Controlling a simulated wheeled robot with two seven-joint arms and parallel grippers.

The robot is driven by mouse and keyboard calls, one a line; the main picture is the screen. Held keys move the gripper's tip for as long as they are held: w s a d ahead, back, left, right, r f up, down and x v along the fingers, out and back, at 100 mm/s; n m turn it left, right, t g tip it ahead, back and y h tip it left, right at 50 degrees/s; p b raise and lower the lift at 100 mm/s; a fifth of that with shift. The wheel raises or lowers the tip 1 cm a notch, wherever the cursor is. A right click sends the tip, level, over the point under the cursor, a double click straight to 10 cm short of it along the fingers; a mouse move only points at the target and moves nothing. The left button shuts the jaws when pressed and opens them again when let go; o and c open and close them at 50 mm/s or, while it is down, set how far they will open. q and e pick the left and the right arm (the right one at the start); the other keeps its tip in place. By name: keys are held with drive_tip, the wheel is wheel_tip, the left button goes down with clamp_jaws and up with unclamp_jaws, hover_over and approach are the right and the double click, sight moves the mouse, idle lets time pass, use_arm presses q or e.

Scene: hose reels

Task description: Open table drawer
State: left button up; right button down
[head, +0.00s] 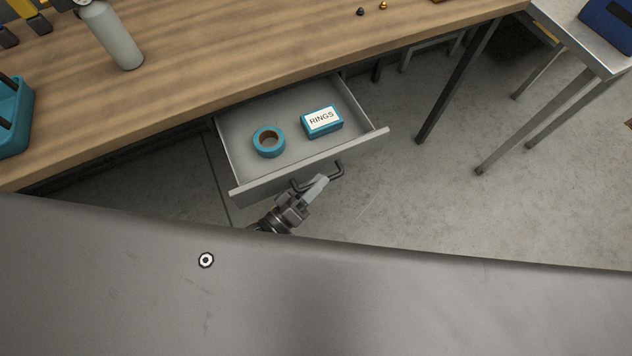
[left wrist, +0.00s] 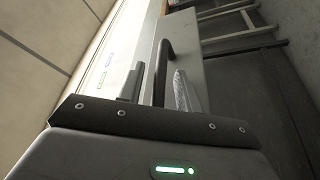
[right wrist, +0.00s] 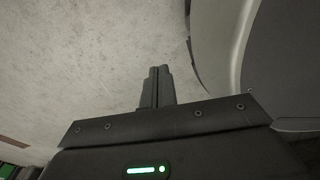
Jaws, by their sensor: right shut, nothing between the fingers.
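The grey table drawer (head: 234,128) stands pulled out from under the wooden table. A dark bar handle (head: 338,172) is on its front; it also shows in the left wrist view (left wrist: 163,65). My left gripper (head: 310,188) is at the handle. In the left wrist view its fingers (left wrist: 159,88) are apart, one on each side of the bar, with visible gaps. My right gripper (right wrist: 158,85) is shut and empty over bare floor, seen only in the right wrist view.
In the drawer lie a blue tape roll (head: 268,142) and a blue box labelled RINGS (head: 322,121). A grey bottle (head: 110,35) stands on the wooden tabletop (head: 220,50). A metal side table (head: 575,30) stands right; the floor between is clear.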

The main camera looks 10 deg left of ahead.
use_arm(q)
drive_tip(key=b+v, duration=0.1)
drive_tip(key=v, duration=0.9)
drive_tip(key=shift+s+a, duration=0.25)
drive_tip(key=shift+s, duration=0.05)
use_arm(e)
drive_tip(key=shift+d+f, duration=0.5)
drive_tip(key=shift+f, duration=0.1)
use_arm(q)
drive_tip(key=shift+f, duration=0.15)
